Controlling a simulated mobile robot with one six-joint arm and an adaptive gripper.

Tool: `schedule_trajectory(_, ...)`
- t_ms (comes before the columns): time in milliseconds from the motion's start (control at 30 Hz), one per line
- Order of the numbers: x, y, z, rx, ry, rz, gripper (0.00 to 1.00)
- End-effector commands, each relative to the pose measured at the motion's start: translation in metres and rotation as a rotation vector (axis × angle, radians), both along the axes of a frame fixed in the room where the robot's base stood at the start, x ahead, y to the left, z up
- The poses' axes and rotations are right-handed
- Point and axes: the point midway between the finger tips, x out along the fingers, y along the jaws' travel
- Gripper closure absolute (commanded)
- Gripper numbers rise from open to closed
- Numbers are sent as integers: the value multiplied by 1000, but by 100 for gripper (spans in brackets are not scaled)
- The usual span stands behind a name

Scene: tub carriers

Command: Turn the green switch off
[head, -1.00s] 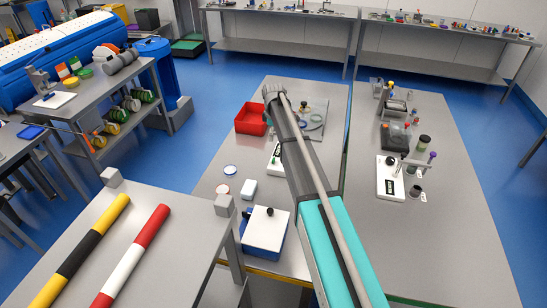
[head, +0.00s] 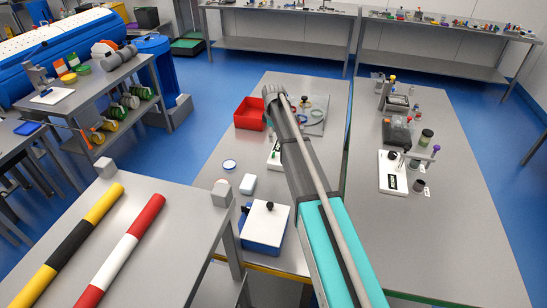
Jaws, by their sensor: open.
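A small white plate (head: 272,163) lies on the middle bench, just left of my arm. Something small and dark, with a hint of green, stands on it; my arm hides its right part. I cannot tell whether this is the green switch or how its lever is set. My arm reaches forward over the middle bench, and its grey joint lies near the red bin. My gripper is not visible in the head view.
A red bin (head: 249,113), a blue box with a white lid (head: 264,226) and a small white block (head: 248,184) stand on the middle bench (head: 225,205). The right bench holds a white plate with a black label (head: 390,180) and several small parts. Striped poles lie on the near-left table.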

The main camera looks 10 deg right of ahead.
Motion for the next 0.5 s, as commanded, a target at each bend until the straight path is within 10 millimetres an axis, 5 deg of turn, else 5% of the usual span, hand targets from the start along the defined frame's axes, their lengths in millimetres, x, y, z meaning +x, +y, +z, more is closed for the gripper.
schedule_trajectory(500, 0, 0, -44, 0, -1, 0, 14)
